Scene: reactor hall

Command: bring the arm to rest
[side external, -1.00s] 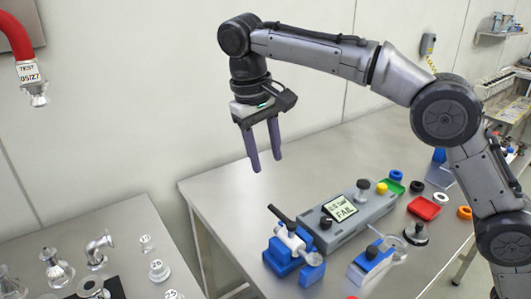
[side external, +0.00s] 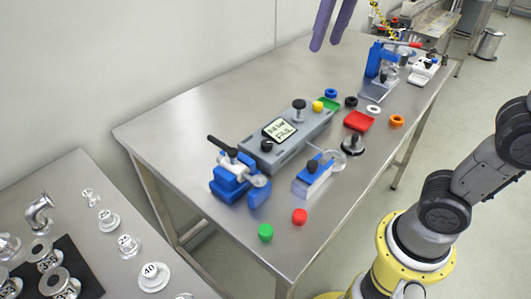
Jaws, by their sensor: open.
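My gripper (side external: 332,24) shows only its two purple fingers at the top edge of the side external view. They are apart and empty, high above the far part of the steel table. The gripper's body and my wrist are outside the frame. My lower arm links and yellow base stand at the right, beside the table's front edge. The fingers touch nothing that I can see.
The steel table (side external: 185,115) holds a grey tester (side external: 287,140) reading FAIL, a blue clamp fixture (side external: 230,185), a blue block (side external: 313,178), a red tray (side external: 358,121) and a green cap (side external: 265,232). Glass and metal fittings stand on the left table (side external: 75,180). The table's back left is clear.

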